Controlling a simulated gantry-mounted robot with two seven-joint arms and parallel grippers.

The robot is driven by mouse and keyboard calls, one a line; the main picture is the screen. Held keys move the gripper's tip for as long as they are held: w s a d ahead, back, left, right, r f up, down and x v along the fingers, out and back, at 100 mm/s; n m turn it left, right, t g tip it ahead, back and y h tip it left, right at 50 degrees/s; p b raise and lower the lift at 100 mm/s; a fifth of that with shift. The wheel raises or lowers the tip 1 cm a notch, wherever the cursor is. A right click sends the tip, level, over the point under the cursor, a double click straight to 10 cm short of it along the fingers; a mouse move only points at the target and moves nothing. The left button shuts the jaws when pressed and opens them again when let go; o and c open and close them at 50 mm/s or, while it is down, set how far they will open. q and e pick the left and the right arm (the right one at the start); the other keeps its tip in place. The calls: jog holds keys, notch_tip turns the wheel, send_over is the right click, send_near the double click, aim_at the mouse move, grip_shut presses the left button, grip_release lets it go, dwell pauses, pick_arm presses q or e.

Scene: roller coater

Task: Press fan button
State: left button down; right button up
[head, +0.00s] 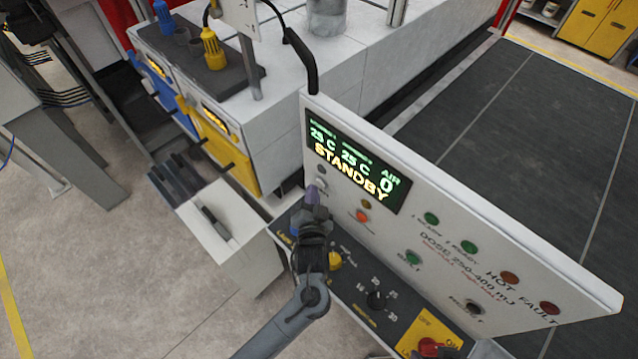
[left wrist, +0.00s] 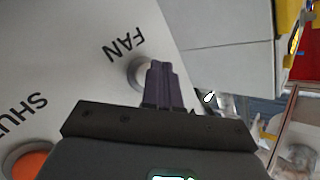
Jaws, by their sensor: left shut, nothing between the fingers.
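The fan button is a pale grey round button (left wrist: 136,72) beside the word FAN in the left wrist view. In the head view a small grey button (head: 321,183) shows on the sloped panel below the display, close to my gripper's tip. My left gripper (head: 313,194) is shut and empty, its dark fingers together at the panel's left part. In the left wrist view its fingertips (left wrist: 160,68) overlap the button's right edge. I cannot tell whether they touch it. My right gripper is not in view.
The lit display (head: 355,160) reads STANDBY and AIR 0. An orange button (head: 361,216) sits right of my gripper; a yellow knob (head: 335,261), a black dial (head: 377,299) and a red button (head: 430,346) are below. A dark conveyor (head: 530,130) runs behind the panel.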

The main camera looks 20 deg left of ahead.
pick_arm(q)
jog(key=shift+w+d, duration=0.2)
jog(key=shift+w, duration=0.2)
dwell(0.5)
jog(key=shift+s, duration=0.1)
dwell(0.3)
jog(key=shift+s+a+p, duration=0.4)
jog(key=shift+s+p, duration=0.25)
jog(key=shift+p, duration=0.1)
jog(key=s+a+p, duration=0.1)
jog(key=s, duration=0.1)
jog(key=s+a+p, duration=0.1)
jog(key=s+p, duration=0.1)
jog(key=shift+s+a, duration=0.2)
